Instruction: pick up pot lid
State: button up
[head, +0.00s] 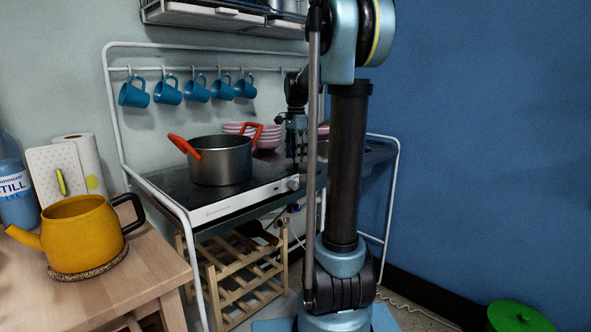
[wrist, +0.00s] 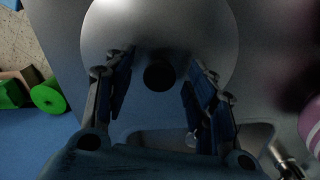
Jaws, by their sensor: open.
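The pot lid (wrist: 205,28) is a round grey metal disc with a dark knob (wrist: 159,76) in its middle, lying on a grey metal surface (wrist: 65,20) in the wrist view. My gripper (wrist: 162,68) is open over the lid, with one finger on each side of the knob. Gaps show between the fingers and the knob; height above the lid is hard to judge. In the head view my gripper (head: 297,122) is at the counter, right of the steel pot (head: 222,162) with orange handles. I cannot make out the lid there, behind my arm.
Pink bowls (head: 262,140) stand behind the pot; a pink edge (wrist: 313,122) shows at the wrist view's right. Blue mugs (head: 195,90) hang on a rail above. A yellow kettle (head: 82,232) sits on the wooden table at left. A tap-like fitting (wrist: 283,155) is lower right.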

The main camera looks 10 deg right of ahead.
jog(key=shift+f, duration=0.75)
grip_shut()
jog(key=shift+r, duration=0.1)
